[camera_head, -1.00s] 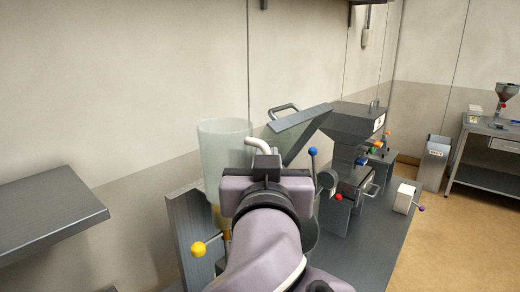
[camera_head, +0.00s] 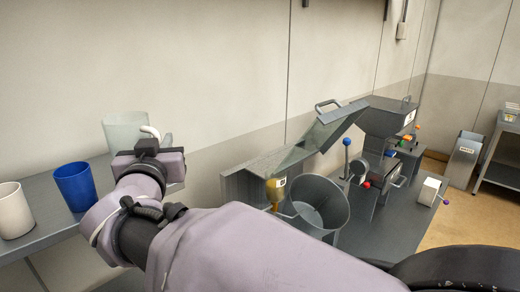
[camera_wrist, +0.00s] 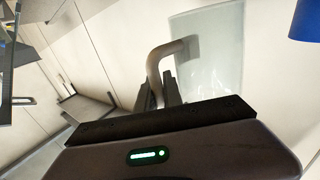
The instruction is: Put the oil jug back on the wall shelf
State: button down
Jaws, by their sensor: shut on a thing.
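The oil jug (camera_head: 122,128) is a pale translucent vessel with a whitish bent handle. It is at the left in the head view, by the wall shelf (camera_head: 40,198); its lower part is hidden behind my gripper (camera_head: 148,147), so I cannot tell whether it touches the shelf. In the wrist view the jug (camera_wrist: 212,52) is just beyond my fingers. My gripper (camera_wrist: 160,92) is shut on the jug's handle.
A blue cup (camera_head: 75,187) and a white cup (camera_head: 14,212) stand on the shelf left of the jug. A bench with a grey bucket (camera_head: 318,205), an open-lidded machine (camera_head: 340,125) and a hopper (camera_head: 390,115) is to the right.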

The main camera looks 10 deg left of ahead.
jog(key=a+f+b, duration=0.1)
jog(key=w+f, duration=0.1)
jog(key=w+a+f+b, duration=0.1)
jog(key=f, duration=0.1)
jog(key=shift+w+a+b, duration=0.25)
jog(key=shift+a+b, duration=0.05)
jog(key=shift+r, duration=0.15)
jog(key=c, duration=1.5)
grip_release()
